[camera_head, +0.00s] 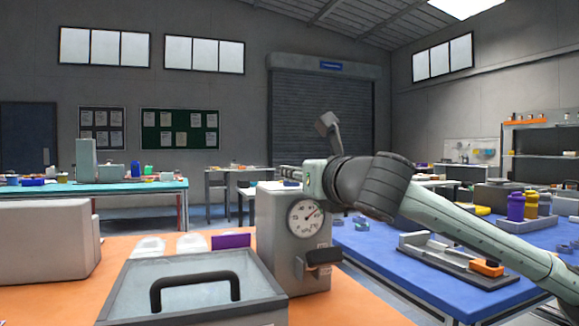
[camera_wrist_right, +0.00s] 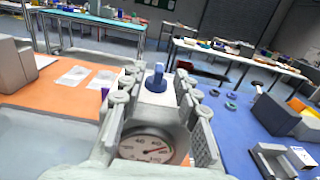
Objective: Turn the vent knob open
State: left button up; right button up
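A grey box-shaped unit (camera_head: 282,235) stands on the orange bench. Its front carries a round white gauge (camera_head: 304,216) and a black lever-like handle (camera_head: 322,257). In the right wrist view, a blue knob (camera_wrist_right: 157,78) stands upright on a pale top surface, with the gauge (camera_wrist_right: 146,146) nearer the camera. My right gripper (camera_wrist_right: 158,72) is open, its fingers on either side of the knob in that view; contact cannot be told. My left gripper is out of view.
A grey lidded box (camera_head: 190,285) with a black handle fills the bench front. A larger grey block (camera_head: 45,240) stands at left. The blue table (camera_head: 370,255) at right holds rings, a grey fixture (camera_head: 450,260) and bottles (camera_head: 516,207).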

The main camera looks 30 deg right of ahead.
jog(key=shift+p+x, duration=0.6)
jog(key=shift+x, duration=1.75)
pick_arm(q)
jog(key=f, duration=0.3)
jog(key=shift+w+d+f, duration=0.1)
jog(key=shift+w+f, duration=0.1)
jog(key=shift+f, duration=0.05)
pick_arm(e)
jog(key=shift+c, duration=0.5)
grip_shut()
